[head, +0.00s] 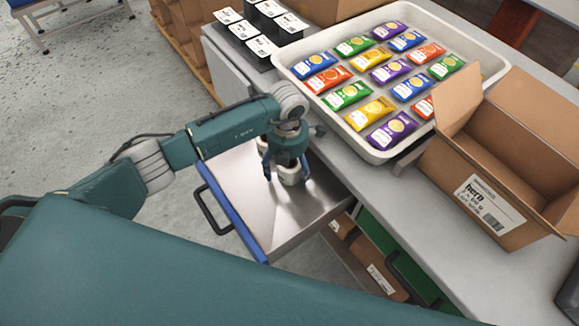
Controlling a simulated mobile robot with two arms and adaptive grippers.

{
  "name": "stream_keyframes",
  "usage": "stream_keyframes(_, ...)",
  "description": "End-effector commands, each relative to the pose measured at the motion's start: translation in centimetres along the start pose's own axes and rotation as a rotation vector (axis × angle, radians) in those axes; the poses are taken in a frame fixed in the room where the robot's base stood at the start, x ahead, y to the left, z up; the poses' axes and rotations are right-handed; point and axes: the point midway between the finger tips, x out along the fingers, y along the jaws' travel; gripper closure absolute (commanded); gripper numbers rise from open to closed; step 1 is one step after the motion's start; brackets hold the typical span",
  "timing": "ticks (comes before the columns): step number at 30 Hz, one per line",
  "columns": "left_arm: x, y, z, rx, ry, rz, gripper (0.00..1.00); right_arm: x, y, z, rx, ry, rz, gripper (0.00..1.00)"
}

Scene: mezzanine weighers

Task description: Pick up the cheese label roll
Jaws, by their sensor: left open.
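My left gripper (286,172) points down into the open metal drawer (232,178). It is open, with its fingers on either side of a white roll (291,177) in the drawer. I cannot tell whether the fingers touch this roll. A second whitish roll (262,147) shows partly behind the gripper. The print on both rolls is too small or hidden to read, so I cannot tell which one is the cheese label roll. My right gripper is not in view.
A white tray (487,38) with several colourful packets stands on the grey counter above the drawer. An open cardboard box (452,178) is at the right. Black tubs (245,30) stand at the back. The drawer's front has a dark handle (211,211).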

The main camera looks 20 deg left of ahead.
Motion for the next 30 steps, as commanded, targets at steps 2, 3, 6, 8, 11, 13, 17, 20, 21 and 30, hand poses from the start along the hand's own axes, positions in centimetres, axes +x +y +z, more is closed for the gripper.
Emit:
stream_keyframes(2, 0.0, 0.0, 0.0, 0.0, 0.0, 0.0, 0.23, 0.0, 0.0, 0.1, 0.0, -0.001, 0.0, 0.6)
stream_keyframes(3, 0.0, 0.0, 0.0, 0.0, 0.0, 0.0, 0.23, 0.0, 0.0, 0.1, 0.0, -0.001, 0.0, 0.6)
stream_keyframes(6, 0.0, 0.0, 0.0, 0.0, 0.0, 0.0, 0.39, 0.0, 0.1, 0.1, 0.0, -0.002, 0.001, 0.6)
stream_keyframes(8, 0.0, 0.0, 0.0, 0.0, 0.0, 0.0, 0.51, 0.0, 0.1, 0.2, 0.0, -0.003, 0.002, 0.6)
stream_keyframes(11, 0.0, 0.0, 0.0, 0.0, 0.0, -0.001, 0.71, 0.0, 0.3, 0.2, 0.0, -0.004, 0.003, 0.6)
stream_keyframes(13, 0.0, 0.0, 0.0, 0.0, 0.001, -0.001, 0.75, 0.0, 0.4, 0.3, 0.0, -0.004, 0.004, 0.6)
stream_keyframes(17, -0.1, 0.0, 0.0, 0.0, 0.0, -0.001, 0.75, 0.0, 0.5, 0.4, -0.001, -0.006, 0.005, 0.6)
stream_keyframes(20, 0.0, 0.0, 0.0, 0.0, 0.001, -0.001, 0.75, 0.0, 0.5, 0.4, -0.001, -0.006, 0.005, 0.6)
stream_keyframes(21, -0.1, 0.0, 0.0, 0.0, 0.001, -0.001, 0.75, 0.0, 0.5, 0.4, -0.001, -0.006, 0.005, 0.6)
stream_keyframes(30, -1.9, 0.0, 0.1, 0.0, -0.003, -0.001, 0.75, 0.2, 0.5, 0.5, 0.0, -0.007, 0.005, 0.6)
